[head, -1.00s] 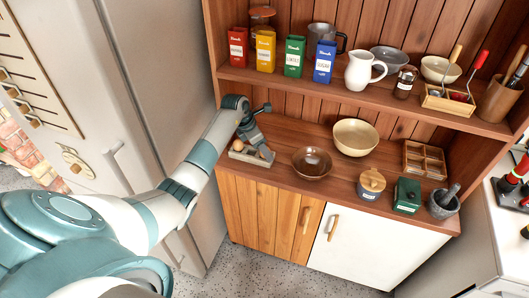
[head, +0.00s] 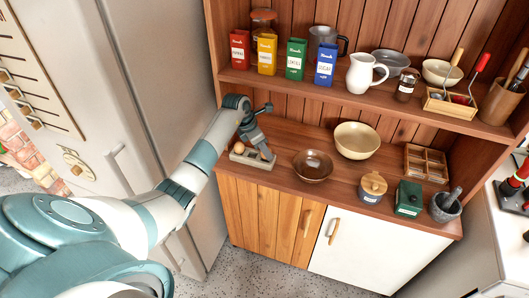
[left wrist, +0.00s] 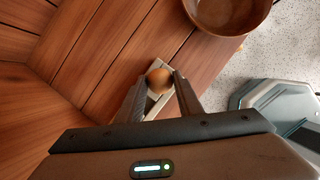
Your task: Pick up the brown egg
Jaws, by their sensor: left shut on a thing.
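The brown egg (left wrist: 158,79) shows in the left wrist view between the two fingertips of my left gripper (left wrist: 157,88). The fingers are shut on it, and they hide part of its sides. A pale egg tray (left wrist: 162,103) lies right below the egg; I cannot tell whether the egg is clear of it. In the head view my left gripper (head: 266,154) points down at the right part of the tray (head: 252,161) on the wooden counter. Another egg (head: 239,148) shows at the tray's left end. My right gripper is not in view.
A brown glass bowl (head: 313,165) stands on the counter just right of the tray, with a cream bowl (head: 356,140) behind it. A lidded jar (head: 372,187), green box (head: 408,198) and mortar (head: 445,206) stand further right. The refrigerator (head: 165,90) is close on the left.

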